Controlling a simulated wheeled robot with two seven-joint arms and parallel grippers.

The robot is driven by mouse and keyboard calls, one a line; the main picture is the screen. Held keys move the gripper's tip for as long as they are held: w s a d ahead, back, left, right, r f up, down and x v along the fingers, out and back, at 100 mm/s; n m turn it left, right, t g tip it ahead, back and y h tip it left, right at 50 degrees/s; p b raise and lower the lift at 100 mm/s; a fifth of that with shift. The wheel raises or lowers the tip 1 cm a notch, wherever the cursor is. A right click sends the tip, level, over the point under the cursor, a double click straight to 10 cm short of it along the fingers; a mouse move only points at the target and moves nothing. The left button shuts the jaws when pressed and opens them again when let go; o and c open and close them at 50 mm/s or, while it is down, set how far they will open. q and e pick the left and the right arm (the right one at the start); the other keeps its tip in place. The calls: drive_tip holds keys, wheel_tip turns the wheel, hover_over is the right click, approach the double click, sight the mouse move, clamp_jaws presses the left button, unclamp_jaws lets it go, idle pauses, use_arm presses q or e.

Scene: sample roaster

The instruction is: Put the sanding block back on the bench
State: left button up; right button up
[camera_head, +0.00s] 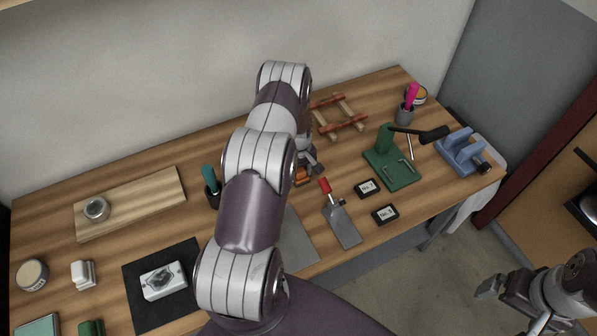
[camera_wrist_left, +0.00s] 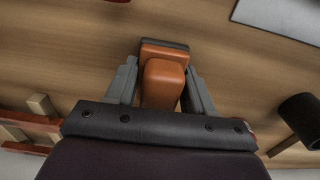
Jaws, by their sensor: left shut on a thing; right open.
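The sanding block is orange with a dark grey base. In the left wrist view the block (camera_wrist_left: 164,80) sits between the fingers of my left gripper (camera_wrist_left: 162,68), which is shut on it. In the head view only a small orange part of the block (camera_head: 302,175) shows beside my left arm, with the left gripper (camera_head: 310,163) around it. The wooden bench (camera_head: 140,240) lies beneath; I cannot tell whether the block touches it. My right gripper (camera_head: 499,291) is open and empty, off the bench at the lower right.
A red wooden frame (camera_head: 338,117) lies behind.

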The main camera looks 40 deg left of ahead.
use_arm(q)
drive_tip(key=shift+f, duration=0.4)
drive_tip(key=shift+f+b, duration=0.25)
drive_tip(key=shift+b, duration=0.05)
drive_tip(key=o, duration=1)
drive_tip(key=shift+r, duration=0.15)
